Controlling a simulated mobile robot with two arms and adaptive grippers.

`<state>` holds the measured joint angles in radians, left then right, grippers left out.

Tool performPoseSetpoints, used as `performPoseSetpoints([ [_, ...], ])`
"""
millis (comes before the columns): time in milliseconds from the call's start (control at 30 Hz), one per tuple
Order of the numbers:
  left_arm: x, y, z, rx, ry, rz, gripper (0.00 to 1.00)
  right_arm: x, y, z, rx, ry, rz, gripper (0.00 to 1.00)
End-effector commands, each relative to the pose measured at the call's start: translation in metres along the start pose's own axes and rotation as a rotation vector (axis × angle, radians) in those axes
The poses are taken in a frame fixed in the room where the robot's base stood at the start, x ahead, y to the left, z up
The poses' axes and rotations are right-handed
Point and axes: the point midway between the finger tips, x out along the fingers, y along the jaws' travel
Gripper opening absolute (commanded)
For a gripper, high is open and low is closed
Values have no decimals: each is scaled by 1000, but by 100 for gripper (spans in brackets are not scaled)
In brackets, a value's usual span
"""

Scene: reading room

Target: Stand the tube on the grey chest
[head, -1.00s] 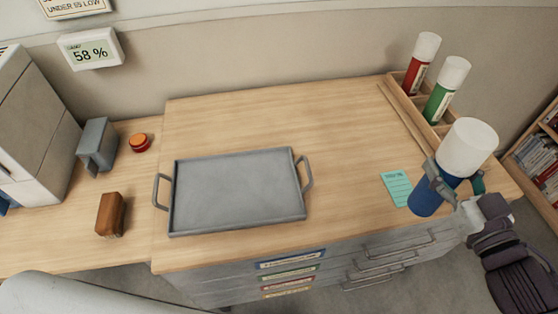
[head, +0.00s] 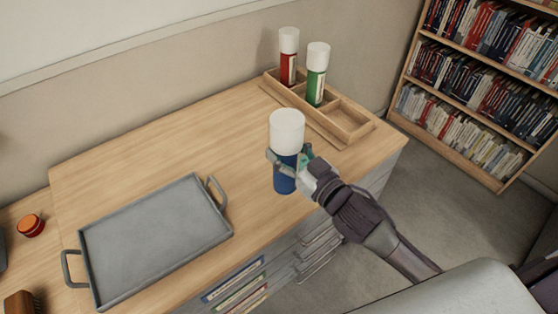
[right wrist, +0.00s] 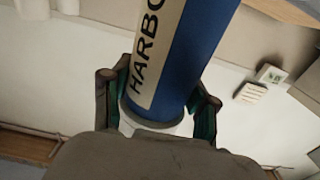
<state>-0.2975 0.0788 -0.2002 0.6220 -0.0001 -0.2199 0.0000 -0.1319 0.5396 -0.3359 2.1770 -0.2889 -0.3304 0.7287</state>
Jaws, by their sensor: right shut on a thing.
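The tube (head: 285,178) is blue with a white cap at its upper end. It looks about upright in the head view. My right gripper (head: 289,160) is shut on it below the cap. The right wrist view shows the blue tube (right wrist: 190,50) with a pale label between the fingers (right wrist: 160,98). The grey chest (head: 318,240) has drawers in front and a wooden top (head: 150,140). The tube appears over the front right part of this top. I cannot tell whether its base touches the wood. My left gripper is not in view.
A grey tray (head: 150,245) with two handles lies left of the tube. A wooden rack (head: 345,122) behind it holds a red tube (head: 288,65) and a green tube (head: 316,85). The wooden top between tray and rack is mostly clear. A bookcase (head: 470,110) stands right.

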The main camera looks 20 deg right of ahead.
Motion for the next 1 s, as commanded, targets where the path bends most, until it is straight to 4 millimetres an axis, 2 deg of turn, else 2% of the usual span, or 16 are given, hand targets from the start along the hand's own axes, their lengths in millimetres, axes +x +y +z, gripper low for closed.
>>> performPoseSetpoints([
  [167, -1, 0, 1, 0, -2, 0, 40, 15, -6, 8, -1, 4, 0, 0],
  [500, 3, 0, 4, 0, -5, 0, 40, 16, -6, 47, 0, 2, 1, 0],
  [933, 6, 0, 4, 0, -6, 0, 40, 16, -6, 54, 0, 2, 0, 0],
  [967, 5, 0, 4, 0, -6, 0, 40, 15, -6, 54, 1, -1, 1, 64],
  [1000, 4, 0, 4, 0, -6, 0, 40, 15, -6, 54, 0, -2, 1, 70],
])
